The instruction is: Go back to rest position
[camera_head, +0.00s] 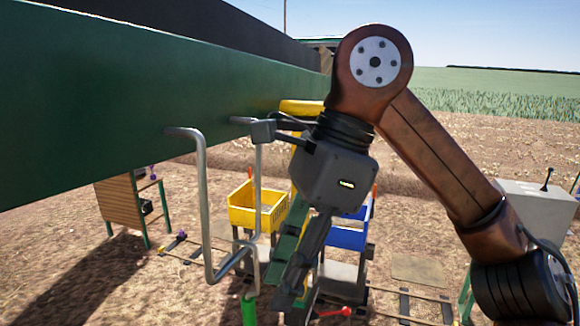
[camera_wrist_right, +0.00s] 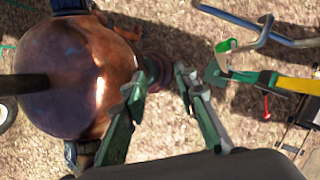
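My right gripper (camera_head: 291,298) hangs from the bent copper-coloured arm near the middle of the head view, fingers pointing down. In the right wrist view, its two fingers (camera_wrist_right: 157,88) stand apart with nothing between them. It is open and empty. In the head view, the gripper is just right of a bent grey metal step (camera_head: 203,215) under the green beam, with no clear contact visible. My left gripper is in neither view.
A long green beam (camera_head: 120,100) fills the upper left. Behind the gripper are a yellow bin (camera_head: 243,217) and a blue bin (camera_head: 346,239). A grey box (camera_head: 537,210) stands at the right. A red-handled lever (camera_head: 333,312) is low, near the fingers. Bare soil lies around.

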